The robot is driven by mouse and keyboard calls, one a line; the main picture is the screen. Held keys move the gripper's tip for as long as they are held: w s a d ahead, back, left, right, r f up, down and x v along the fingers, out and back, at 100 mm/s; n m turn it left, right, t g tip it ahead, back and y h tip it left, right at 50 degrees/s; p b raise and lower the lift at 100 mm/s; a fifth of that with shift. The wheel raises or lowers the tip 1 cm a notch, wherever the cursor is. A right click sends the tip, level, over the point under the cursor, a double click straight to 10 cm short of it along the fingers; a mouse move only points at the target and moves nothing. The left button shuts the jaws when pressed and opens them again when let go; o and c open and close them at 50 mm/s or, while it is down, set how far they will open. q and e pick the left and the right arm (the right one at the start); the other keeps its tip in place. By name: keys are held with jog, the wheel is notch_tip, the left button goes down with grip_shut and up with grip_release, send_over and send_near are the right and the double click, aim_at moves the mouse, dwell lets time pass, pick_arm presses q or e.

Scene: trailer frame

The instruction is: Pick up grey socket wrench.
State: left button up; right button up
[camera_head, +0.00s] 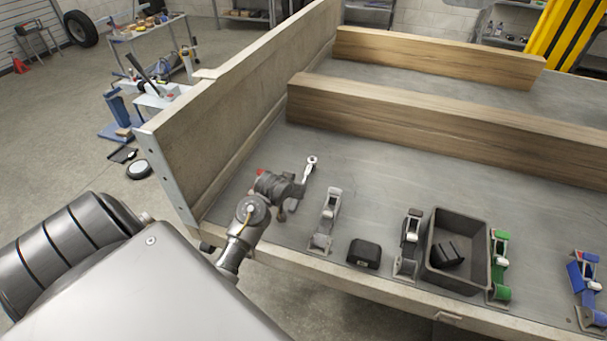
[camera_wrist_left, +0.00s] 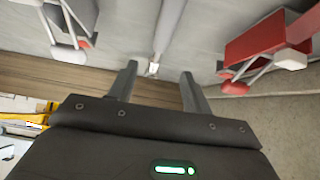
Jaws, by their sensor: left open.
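The grey socket wrench (camera_head: 308,171) lies on the trailer bed, its round head pointing toward the wooden beams. Its lower part is hidden behind my left gripper (camera_head: 292,190) in the head view. In the left wrist view the wrench (camera_wrist_left: 171,25) shows as a pale shaft running down from the top edge, with one end near the gap between the fingertips. My left gripper (camera_wrist_left: 158,75) is open there, with a finger on each side of that end. I cannot tell how high the fingers are above the bed. My right gripper is in neither view.
A red clamp (camera_wrist_left: 262,42) and a grey clamp (camera_head: 327,220) flank the wrench. A black box (camera_head: 364,253), another grey clamp (camera_head: 407,245), a dark bin (camera_head: 474,226), a green clamp (camera_head: 500,265) and blue clamps (camera_head: 585,285) line the bed's near edge. A wooden beam (camera_head: 420,115) stands behind.

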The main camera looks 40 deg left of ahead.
pick_arm(q)
jog(key=x, duration=0.4)
jog(key=shift+w+a+f, duration=0.1)
jog(key=shift+w+f, duration=0.05)
jog(key=shift+f, duration=0.15)
jog(key=shift+x, duration=2.6)
jog(key=shift+f, duration=0.15)
grip_shut()
